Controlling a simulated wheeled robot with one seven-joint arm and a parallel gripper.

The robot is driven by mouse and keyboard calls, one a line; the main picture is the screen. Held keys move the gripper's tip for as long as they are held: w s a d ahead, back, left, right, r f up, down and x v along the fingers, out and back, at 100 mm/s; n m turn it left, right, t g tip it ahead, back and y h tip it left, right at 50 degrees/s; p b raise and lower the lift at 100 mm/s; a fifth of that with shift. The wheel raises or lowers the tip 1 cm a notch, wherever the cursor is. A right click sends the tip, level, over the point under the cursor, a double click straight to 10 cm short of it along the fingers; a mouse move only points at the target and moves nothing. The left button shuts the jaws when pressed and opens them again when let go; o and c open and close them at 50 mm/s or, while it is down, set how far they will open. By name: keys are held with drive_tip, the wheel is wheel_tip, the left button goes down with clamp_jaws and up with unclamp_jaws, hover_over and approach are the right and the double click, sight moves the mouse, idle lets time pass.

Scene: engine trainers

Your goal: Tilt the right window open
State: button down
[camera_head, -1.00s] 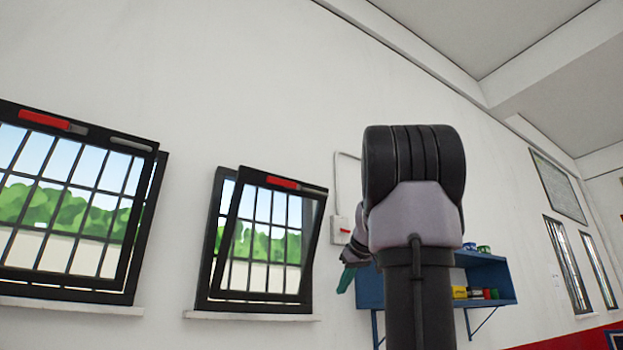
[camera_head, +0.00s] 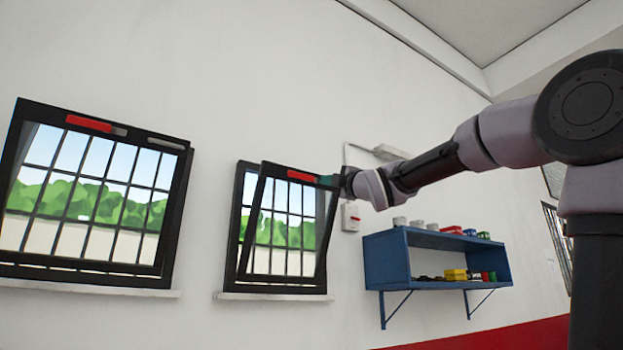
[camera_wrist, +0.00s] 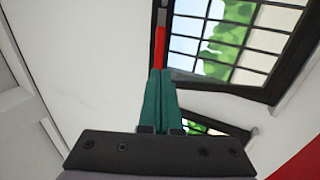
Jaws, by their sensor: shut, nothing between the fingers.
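The right window (camera_head: 283,231) has a black barred sash whose top leans out from its frame, leaving a wedge-shaped gap at the side. Its red handle (camera_head: 301,175) is on the sash's top bar. My gripper (camera_head: 327,181) is at the upper right corner of this sash, beside the handle, with its green fingers shut and empty. In the wrist view the closed fingers (camera_wrist: 161,88) point along the top bar towards the red handle (camera_wrist: 160,46), with their tips at or very near its end. I cannot tell whether they touch it.
A left window (camera_head: 95,200) with its own red handle (camera_head: 88,123) is on the same white wall. A blue shelf (camera_head: 388,262) with small coloured items hangs below my arm. A switch box (camera_head: 350,217) is on the wall right of the window.

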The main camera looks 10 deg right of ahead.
sight(304, 176)
drive_tip(key=x, duration=1.1)
drive_tip(key=shift+w+a+r, duration=0.1)
drive_tip(key=shift+w, duration=0.1)
drive_tip(key=shift+w, duration=0.1)
drive_tip(key=shift+r+x, duration=0.3)
drive_tip(key=shift+x, duration=1.15)
